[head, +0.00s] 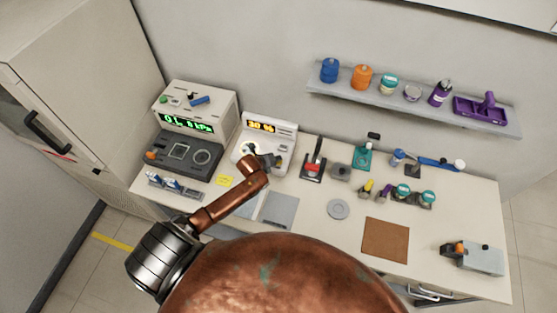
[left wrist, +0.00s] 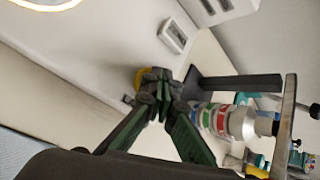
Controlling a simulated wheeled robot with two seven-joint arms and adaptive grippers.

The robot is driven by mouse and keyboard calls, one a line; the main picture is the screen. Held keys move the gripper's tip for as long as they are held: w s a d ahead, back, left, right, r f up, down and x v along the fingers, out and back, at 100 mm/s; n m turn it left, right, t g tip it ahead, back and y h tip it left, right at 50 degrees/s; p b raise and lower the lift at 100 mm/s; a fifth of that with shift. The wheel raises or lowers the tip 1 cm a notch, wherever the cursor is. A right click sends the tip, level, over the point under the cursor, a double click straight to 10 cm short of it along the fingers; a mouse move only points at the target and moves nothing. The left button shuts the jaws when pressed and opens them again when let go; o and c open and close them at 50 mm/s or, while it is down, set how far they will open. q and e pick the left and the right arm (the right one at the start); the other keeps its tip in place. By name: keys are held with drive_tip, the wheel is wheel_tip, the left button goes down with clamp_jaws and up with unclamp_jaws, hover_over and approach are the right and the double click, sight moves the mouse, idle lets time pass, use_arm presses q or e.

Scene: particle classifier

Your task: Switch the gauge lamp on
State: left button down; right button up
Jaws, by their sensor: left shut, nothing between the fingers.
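A white instrument (head: 265,128) with a lit orange "30 %" display stands at the back of the bench. Its front carries a round dial (head: 249,148) with a glowing rim; a glowing ring also shows in the left wrist view (left wrist: 46,3). A small rocker-type switch (left wrist: 174,36) sits on a white face in the left wrist view. My left gripper (head: 272,161) is shut and empty, in front of the instrument's lower right. In the left wrist view its fingertips (left wrist: 158,88) overlap a yellow round part (left wrist: 146,76); I cannot tell whether they touch it. No lamp is plainly identifiable.
A box with a green kPa display (head: 187,122) and a dark unit (head: 182,153) stand left of the instrument. A red-handled lever (head: 314,168) stands to its right. Banded bottles (left wrist: 236,120) are beyond the fingers. A wall shelf (head: 410,101) hangs above.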

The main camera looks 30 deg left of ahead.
use_arm(q)
drive_tip(key=shift+r+p, duration=0.75)
drive_tip(key=shift+r, duration=0.2)
wheel_tip(320, 180, up, 5)
drive_tip(key=p, duration=0.5)
drive_tip(key=shift+r, duration=0.1)
idle(0.4)
